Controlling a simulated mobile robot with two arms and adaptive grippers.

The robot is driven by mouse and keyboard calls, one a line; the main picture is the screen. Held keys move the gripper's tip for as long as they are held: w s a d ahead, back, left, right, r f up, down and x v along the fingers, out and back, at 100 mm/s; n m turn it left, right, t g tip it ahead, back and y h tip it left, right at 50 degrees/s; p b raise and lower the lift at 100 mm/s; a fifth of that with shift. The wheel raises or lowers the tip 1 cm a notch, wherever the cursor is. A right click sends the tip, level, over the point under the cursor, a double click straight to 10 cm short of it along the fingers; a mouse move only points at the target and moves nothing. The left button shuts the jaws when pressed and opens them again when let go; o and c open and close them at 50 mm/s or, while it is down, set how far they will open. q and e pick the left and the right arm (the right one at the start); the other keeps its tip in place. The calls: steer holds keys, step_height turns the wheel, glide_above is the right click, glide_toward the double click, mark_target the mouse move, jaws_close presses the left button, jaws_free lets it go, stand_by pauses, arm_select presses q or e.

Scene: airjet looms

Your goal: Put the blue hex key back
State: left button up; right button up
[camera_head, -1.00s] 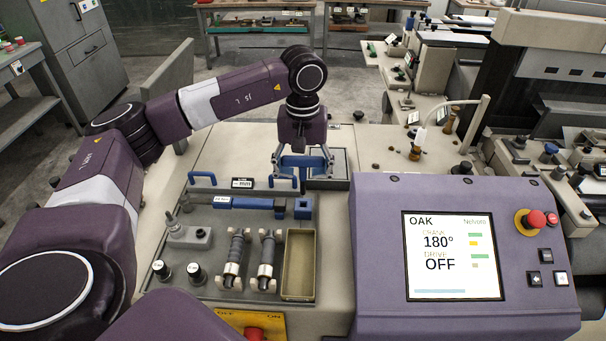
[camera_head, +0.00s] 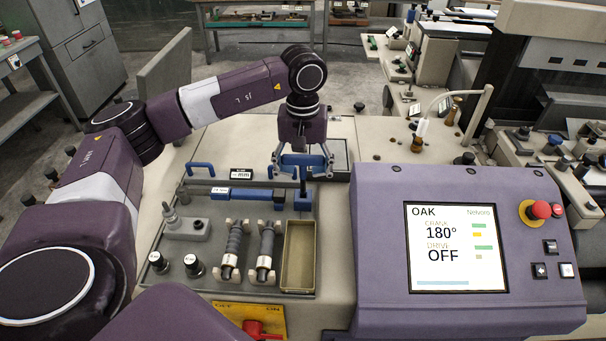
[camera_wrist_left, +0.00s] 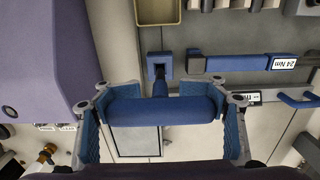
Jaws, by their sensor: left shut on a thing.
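My left gripper (camera_head: 302,172) is shut on the blue handle of the hex key (camera_wrist_left: 160,110), which lies crosswise between its fingers in the wrist view. The handle also shows in the head view (camera_head: 302,159). A short shaft runs from the handle toward a small blue holder block (camera_head: 303,203) on the grey tool tray. The block also shows in the wrist view (camera_wrist_left: 152,73). The shaft's lower end overlaps the block in both views; I cannot tell whether it is inside or just above. My right gripper is not in view.
A blue torque wrench (camera_head: 240,194) lies left of the block. Two spring-like parts (camera_head: 233,250) and an open tan bin (camera_head: 299,258) are in front. The purple control panel (camera_head: 375,230), showing OAK 180° OFF, stands close on the right.

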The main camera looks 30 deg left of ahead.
mark_target(303, 157)
arm_select(q)
steer(key=shift+f+b, duration=1.7)
steer(key=shift+f, duration=0.6)
steer(key=o, duration=1.8)
steer(key=shift+r, duration=0.1)
steer(key=o, duration=0.6)
steer(key=shift+r+p, duration=1.1)
steer(key=shift+r, duration=0.6)
steer(key=shift+r+p, duration=2.05)
steer(key=shift+r, duration=1.25)
